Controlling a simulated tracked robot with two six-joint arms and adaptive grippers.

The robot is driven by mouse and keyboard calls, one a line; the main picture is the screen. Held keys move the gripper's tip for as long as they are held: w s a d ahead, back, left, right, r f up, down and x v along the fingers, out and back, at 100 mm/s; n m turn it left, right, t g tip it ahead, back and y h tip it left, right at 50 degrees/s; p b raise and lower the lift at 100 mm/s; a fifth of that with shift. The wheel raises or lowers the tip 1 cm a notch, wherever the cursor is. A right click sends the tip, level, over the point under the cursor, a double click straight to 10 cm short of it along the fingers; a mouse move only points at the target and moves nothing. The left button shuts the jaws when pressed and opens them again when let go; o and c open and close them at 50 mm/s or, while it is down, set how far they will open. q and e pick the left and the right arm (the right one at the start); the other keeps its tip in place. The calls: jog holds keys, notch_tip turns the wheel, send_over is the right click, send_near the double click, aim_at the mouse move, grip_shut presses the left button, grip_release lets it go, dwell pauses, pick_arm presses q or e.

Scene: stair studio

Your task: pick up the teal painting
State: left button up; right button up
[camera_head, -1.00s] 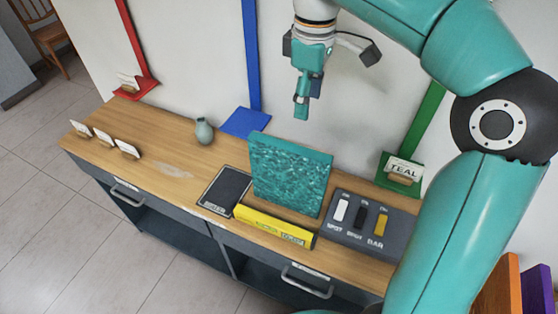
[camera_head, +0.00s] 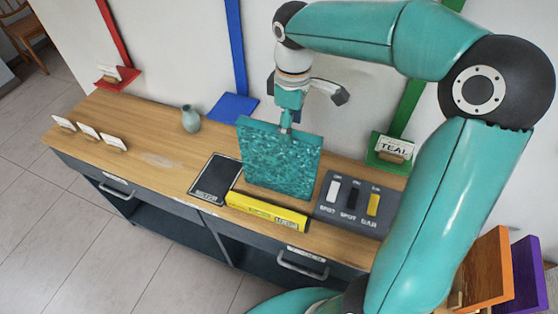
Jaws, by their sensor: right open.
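The teal painting (camera_head: 277,165) stands upright on the wooden counter, with a mottled teal face toward me. My right gripper (camera_head: 286,130) is above it, pointing down, with its fingertips at the painting's top edge. It is open; one finger shows in front of the top edge, and the other finger is hidden or unclear. I cannot tell whether it touches the painting. My left gripper is not in view.
A yellow bar (camera_head: 266,211) lies in front of the painting. A dark pad (camera_head: 215,180) is to its left, a switch box (camera_head: 348,201) to its right. A vase (camera_head: 191,119), small cards (camera_head: 88,131) and a green shelf with a TEAL card (camera_head: 394,146) stand around.

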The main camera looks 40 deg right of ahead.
jog(key=f, duration=0.4)
jog(key=shift+s+f, duration=0.15)
jog(key=shift+s, duration=0.1)
grip_shut()
